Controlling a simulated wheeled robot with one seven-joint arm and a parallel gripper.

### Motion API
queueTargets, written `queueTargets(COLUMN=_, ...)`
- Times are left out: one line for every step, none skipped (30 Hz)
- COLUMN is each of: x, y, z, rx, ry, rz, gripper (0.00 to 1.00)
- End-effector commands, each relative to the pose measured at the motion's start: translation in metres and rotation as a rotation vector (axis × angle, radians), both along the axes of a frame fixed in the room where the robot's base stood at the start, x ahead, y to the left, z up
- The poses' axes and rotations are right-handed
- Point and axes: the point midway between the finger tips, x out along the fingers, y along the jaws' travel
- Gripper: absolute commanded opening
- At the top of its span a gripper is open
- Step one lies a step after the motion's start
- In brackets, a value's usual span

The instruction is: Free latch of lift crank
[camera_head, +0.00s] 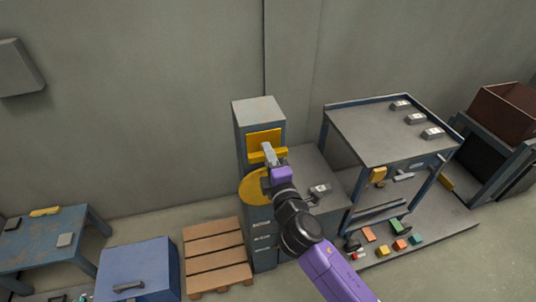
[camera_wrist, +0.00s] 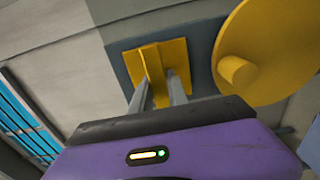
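A grey cabinet (camera_head: 259,112) carries a yellow plate (camera_head: 264,138) with a raised yellow bar, apparently the latch (camera_wrist: 153,70). Below it in the head view is a round yellow disc (camera_head: 252,186), apparently the crank. In the wrist view this disc (camera_wrist: 280,40) is at the upper right, with a stubby round knob (camera_wrist: 237,71). My gripper (camera_head: 268,152) is at the raised yellow bar. In the wrist view its two fingers (camera_wrist: 157,88) are apart, with yellow between their tips. Whether they press on the bar is hidden.
A grey-topped workbench (camera_head: 375,127) stands to the right, with several coloured blocks on the floor board beneath it. A wooden pallet (camera_head: 215,255), a blue box (camera_head: 137,268) and a low blue table (camera_head: 45,245) are to the left. The wall is close behind the cabinet.

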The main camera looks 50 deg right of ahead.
Motion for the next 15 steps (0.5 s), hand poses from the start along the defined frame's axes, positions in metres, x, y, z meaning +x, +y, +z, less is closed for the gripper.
queueTargets(x=-0.0001, y=0.0001, z=-0.0003, rx=0.001, ry=0.001, rz=0.000, gripper=0.00)
queueTargets(x=-0.0001, y=0.0001, z=-0.0003, rx=0.001, ry=0.001, rz=0.000, gripper=0.00)
queueTargets(x=-0.0002, y=0.0001, z=-0.0003, rx=0.001, ry=0.001, rz=0.000, gripper=0.00)
queueTargets(x=-0.0002, y=0.0001, z=-0.0004, rx=0.001, ry=0.001, rz=0.000, gripper=0.00)
queueTargets(x=-0.0002, y=0.0001, z=-0.0004, rx=0.001, ry=0.001, rz=0.000, gripper=0.00)
queueTargets(x=-0.0002, y=0.0000, z=-0.0005, rx=0.001, ry=0.000, rz=0.000, gripper=0.00)
queueTargets(x=-0.0002, y=0.0000, z=-0.0006, rx=0.002, ry=0.000, rz=0.000, gripper=0.00)
queueTargets(x=-0.0002, y=0.0000, z=-0.0007, rx=0.004, ry=-0.001, rz=0.000, gripper=0.00)
queueTargets(x=-0.0003, y=-0.0001, z=-0.0008, rx=0.007, ry=-0.004, rz=0.000, gripper=0.00)
queueTargets(x=-0.0003, y=-0.0001, z=-0.0010, rx=0.011, ry=-0.006, rz=-0.001, gripper=0.00)
queueTargets(x=-0.0003, y=-0.0001, z=-0.0012, rx=0.016, ry=-0.010, rz=-0.001, gripper=0.00)
queueTargets(x=-0.0004, y=-0.0002, z=-0.0015, rx=0.025, ry=-0.015, rz=-0.001, gripper=0.00)
queueTargets(x=-0.0004, y=-0.0003, z=-0.0018, rx=0.033, ry=-0.021, rz=-0.001, gripper=0.00)
queueTargets(x=-0.0005, y=-0.0004, z=-0.0022, rx=0.043, ry=-0.028, rz=-0.001, gripper=0.00)
queueTargets(x=-0.0006, y=-0.0005, z=-0.0026, rx=0.058, ry=-0.038, rz=-0.001, gripper=0.00)
